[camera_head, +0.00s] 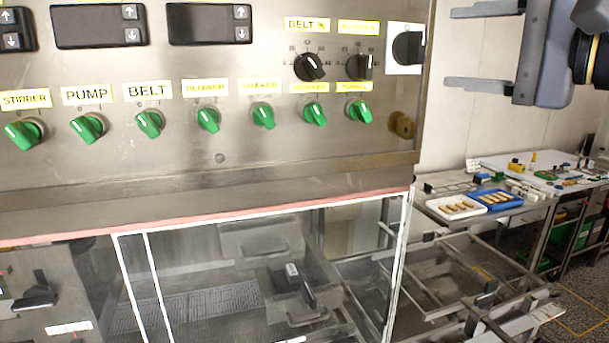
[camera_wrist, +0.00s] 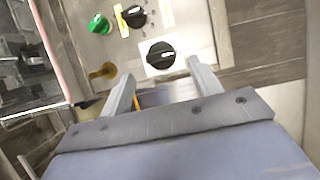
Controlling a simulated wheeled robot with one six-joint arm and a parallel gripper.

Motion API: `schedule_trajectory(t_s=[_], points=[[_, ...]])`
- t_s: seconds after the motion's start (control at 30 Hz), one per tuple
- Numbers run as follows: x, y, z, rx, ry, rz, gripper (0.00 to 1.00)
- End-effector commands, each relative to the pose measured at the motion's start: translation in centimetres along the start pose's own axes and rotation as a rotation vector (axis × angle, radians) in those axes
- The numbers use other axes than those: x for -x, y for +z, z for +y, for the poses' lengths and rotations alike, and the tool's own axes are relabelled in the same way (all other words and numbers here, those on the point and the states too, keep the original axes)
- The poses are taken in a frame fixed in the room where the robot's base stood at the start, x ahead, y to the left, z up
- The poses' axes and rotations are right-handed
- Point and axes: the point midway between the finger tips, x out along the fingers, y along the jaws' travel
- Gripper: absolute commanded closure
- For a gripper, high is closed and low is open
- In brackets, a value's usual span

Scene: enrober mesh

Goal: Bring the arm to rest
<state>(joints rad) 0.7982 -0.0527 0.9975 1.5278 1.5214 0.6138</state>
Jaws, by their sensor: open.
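My gripper (camera_head: 478,48) shows at the top right of the head view, in front of the pale wall and to the right of the control panel. Its two grey fingers point left and stand well apart, with nothing between them. In the wrist view my gripper (camera_wrist: 158,82) is also open and empty. Past its fingers there is a panel corner with a black rotary knob (camera_wrist: 161,55) on a white plate. The same black knob shows in the head view (camera_head: 407,46). The gripper looks apart from the panel, though the exact gap is hard to judge.
The steel control panel (camera_head: 230,165) with green knobs fills the left of the head view. Below it is a clear, white-edged guard (camera_head: 405,240). At right, a white tray (camera_head: 456,207) and a blue tray (camera_head: 512,202) stand on a frame. Wall space surrounds the gripper.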

Motion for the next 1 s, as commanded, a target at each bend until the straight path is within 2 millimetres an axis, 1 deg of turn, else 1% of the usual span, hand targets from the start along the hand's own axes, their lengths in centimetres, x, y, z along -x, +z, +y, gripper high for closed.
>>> schedule_trajectory(t_s=[0.03, 0.47, 0.57, 1.0], points=[[-0.7, 0.1, -0.1, 0.000, 0.000, -0.005, 0.40], [-5.8, 0.1, -0.1, 0.000, 0.000, -0.005, 0.40], [-5.7, 0.0, 0.3, -0.105, -0.044, 0.001, 0.40], [-5.7, 0.2, 0.3, -0.627, -0.259, -0.002, 0.40]])
